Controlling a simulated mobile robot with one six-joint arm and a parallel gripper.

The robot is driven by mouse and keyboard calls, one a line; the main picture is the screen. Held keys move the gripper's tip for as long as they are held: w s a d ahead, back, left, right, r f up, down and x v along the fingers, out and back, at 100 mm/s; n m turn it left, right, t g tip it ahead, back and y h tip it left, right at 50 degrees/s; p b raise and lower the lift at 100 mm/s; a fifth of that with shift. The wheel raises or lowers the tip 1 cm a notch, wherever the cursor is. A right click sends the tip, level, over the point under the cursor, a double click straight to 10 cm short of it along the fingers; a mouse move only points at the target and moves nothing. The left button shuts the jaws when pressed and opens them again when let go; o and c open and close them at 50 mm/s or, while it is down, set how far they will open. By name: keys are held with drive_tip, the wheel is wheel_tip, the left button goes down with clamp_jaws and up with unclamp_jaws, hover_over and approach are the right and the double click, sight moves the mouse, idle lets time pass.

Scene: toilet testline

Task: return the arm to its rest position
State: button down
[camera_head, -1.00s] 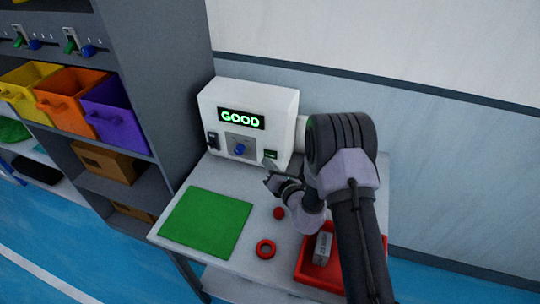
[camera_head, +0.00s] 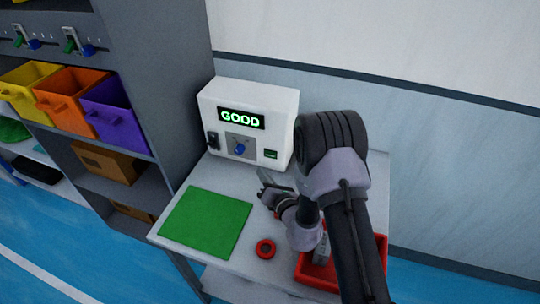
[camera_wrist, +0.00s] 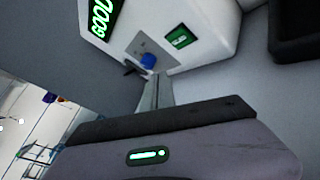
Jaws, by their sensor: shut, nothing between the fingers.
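My gripper (camera_head: 265,179) is shut and empty in the head view, held over the white table in front of the test machine. In the wrist view its fingers (camera_wrist: 157,90) are together and point toward the machine's front. My arm comes down from the right side of the head view and bends above the table. The white test machine (camera_head: 278,102) stands at the back of the table, its screen (camera_head: 241,118) reading GOOD in green. Its blue knob (camera_head: 239,149) shows in both views, apart from the gripper.
A green mat (camera_head: 206,222) lies on the table's left, with a red ring (camera_head: 265,249) to its right. A red tray (camera_head: 313,271) at the right holds a pale item (camera_head: 321,250), partly hidden by my arm. A grey shelf (camera_head: 170,60) with coloured bins stands left.

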idle(0.4)
drive_tip(key=s+a+r+n+g+y, duration=0.3)
drive_tip(key=s+a+r+n, duration=0.15)
drive_tip(key=r, duration=0.25)
drive_tip(key=s+a+r+n+g+y, duration=0.3)
drive_tip(key=s+r+n, duration=0.1)
drive_tip(key=r+n, duration=0.25)
drive_tip(key=s+a+r+n+g+y, duration=0.3)
drive_tip(key=s+a+r+n, duration=0.1)
drive_tip(key=r, duration=0.4)
drive_tip(key=s+d+r+n+g+h, duration=0.25)
drive_tip(key=s+n+g, duration=0.25)
drive_tip(key=s+n, duration=0.6)
drive_tip(key=s+d+n+t+h, duration=0.2)
drive_tip(key=s+d+n+h, duration=0.2)
drive_tip(key=d, duration=0.4)
drive_tip(key=s+d+n+t+h, duration=0.2)
drive_tip(key=s+d+n+h, duration=0.2)
drive_tip(key=d+h, duration=0.3)
drive_tip(key=shift+s+d+r+t, duration=0.4)
drive_tip(key=shift+s+d, duration=0.2)
drive_tip(key=shift+d, duration=0.6)
